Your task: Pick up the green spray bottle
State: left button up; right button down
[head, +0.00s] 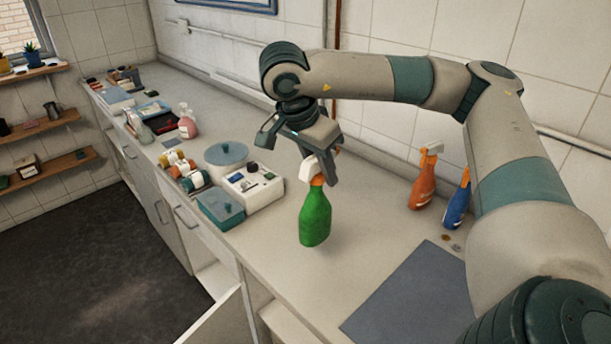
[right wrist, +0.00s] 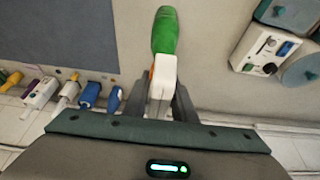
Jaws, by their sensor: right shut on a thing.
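The green spray bottle (head: 315,218) has a white and orange spray head and hangs nearly upright, slightly tilted, in the middle of the head view. My right gripper (head: 322,176) is shut on its spray head from above. In the right wrist view the bottle's green body (right wrist: 165,32) points away from the camera, and its white head (right wrist: 162,78) sits between the two fingers (right wrist: 165,105). The bottle's base looks close to the counter; I cannot tell whether it touches. My left gripper is not in view.
An orange spray bottle (head: 424,182) and a blue one (head: 457,203) stand by the wall on the right. A dark grey mat (head: 410,293) lies in front. A white box (head: 254,188), a teal box (head: 220,209) and a round lidded pot (head: 226,155) stand to the left.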

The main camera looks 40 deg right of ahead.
jog(key=shift+s+d+r, duration=0.35)
jog(key=shift+s+r, duration=0.25)
jog(key=shift+s, duration=0.25)
